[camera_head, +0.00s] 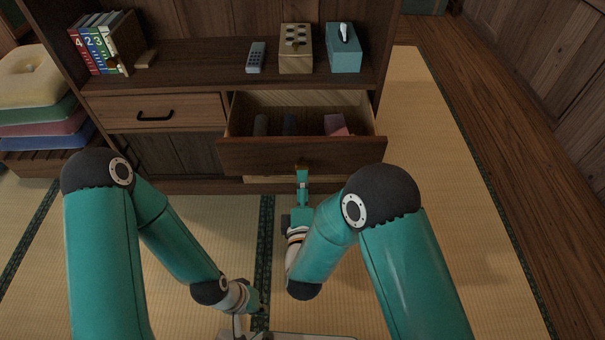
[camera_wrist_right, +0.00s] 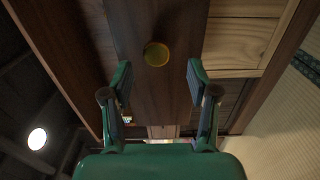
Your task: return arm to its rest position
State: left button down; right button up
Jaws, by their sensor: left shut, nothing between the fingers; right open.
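My right gripper (camera_head: 302,176) points at the front of the open drawer (camera_head: 345,157) in the head view. In the right wrist view my right gripper (camera_wrist_right: 159,70) is open, its fingers apart with nothing held. A round yellowish knob (camera_wrist_right: 156,54) on the dark drawer front shows between and just beyond the fingertips; I cannot tell whether they touch the front. My left gripper (camera_head: 258,308) is low near the bottom of the head view, over the mat, shut and empty.
The pulled-out drawer holds a pink item (camera_head: 336,125) and dark items. A closed drawer (camera_head: 154,112) is to its left. The shelf above carries books (camera_head: 97,50), a remote (camera_head: 256,57), a wooden box (camera_head: 296,50) and a teal tissue box (camera_head: 343,50). Tatami (camera_head: 440,190) at right is clear.

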jog(key=shift+s+d, duration=0.1)
jog(key=shift+s, duration=0.75)
